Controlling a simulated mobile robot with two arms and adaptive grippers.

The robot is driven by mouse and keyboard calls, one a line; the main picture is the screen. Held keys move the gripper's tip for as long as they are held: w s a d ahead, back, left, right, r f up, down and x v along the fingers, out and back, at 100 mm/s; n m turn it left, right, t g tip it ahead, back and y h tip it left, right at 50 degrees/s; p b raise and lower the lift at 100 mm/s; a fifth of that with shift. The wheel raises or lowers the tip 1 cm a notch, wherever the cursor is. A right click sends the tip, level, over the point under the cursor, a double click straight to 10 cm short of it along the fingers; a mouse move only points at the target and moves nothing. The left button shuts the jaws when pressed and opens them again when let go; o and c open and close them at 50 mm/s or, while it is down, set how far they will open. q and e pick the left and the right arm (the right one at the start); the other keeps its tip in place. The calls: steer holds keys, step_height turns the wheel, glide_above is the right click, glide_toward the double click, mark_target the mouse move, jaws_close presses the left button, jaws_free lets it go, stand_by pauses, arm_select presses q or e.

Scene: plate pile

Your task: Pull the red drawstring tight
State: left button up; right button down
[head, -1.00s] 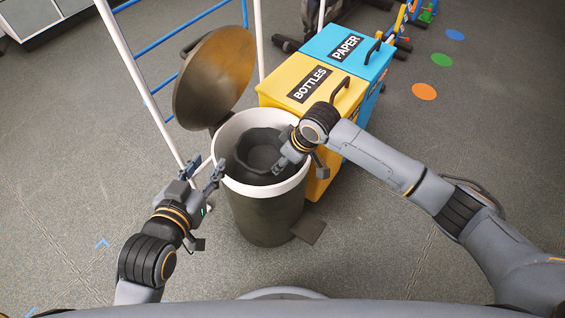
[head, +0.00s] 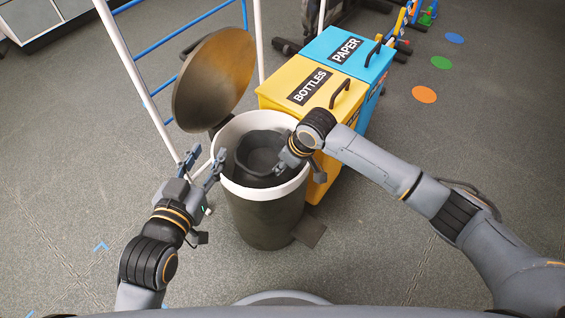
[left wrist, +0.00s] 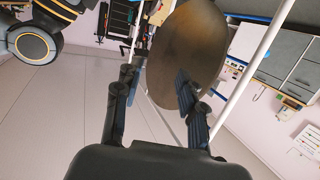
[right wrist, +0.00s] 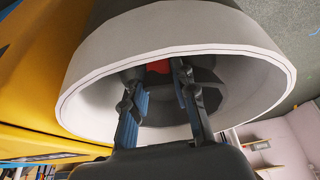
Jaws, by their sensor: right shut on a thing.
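A grey bin with a white rim (head: 229,190) stands upright with its round lid (head: 214,78) raised. A dark bag (head: 258,150) lines its inside. My right gripper (head: 287,162) reaches over the right side of the rim, tips inside the bin. In the right wrist view a small red piece, the drawstring (right wrist: 158,67), shows between its fingertips; the gripper is shut on it. The rest of the drawstring is hidden. My left gripper (head: 204,162) is open and empty just left of the rim. In the left wrist view its fingers (left wrist: 155,78) are apart, before the lid.
A yellow BOTTLES bin (head: 285,95) and a blue PAPER bin (head: 350,58) stand behind and right of the grey bin. A white and blue frame (head: 140,75) rises behind left. The floor at left and front is clear.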

steer(key=shift+r+p, duration=0.95)
steer(key=shift+p, duration=0.3)
arm_select(q)
steer(key=s+a+f+g+y+p, duration=0.2)
steer(key=s+a+f+g, duration=0.1)
steer(key=s+f+g, duration=0.35)
steer(key=s+a+f+g+y+p, duration=0.1)
steer(key=s+a+f+g+p, duration=0.15)
steer(key=s+f+g, duration=0.4)
arm_select(e)
step_height(320, 180, up, 3)
steer(key=shift+f+b, duration=0.1)
steer(key=shift+b, duration=0.25)
steer(key=r+p, duration=0.2)
steer(key=p, duration=0.1)
arm_select(q)
step_height(320, 180, down, 8)
steer(key=s, duration=0.1)
steer(key=shift+s+n, duration=0.3)
steer(key=shift+a, duration=0.1)
arm_select(e)
steer(key=c, duration=1)
jaws_free()
steer(key=shift+c, duration=0.2)
arm_select(q)
steer(key=shift+r, duration=0.1)
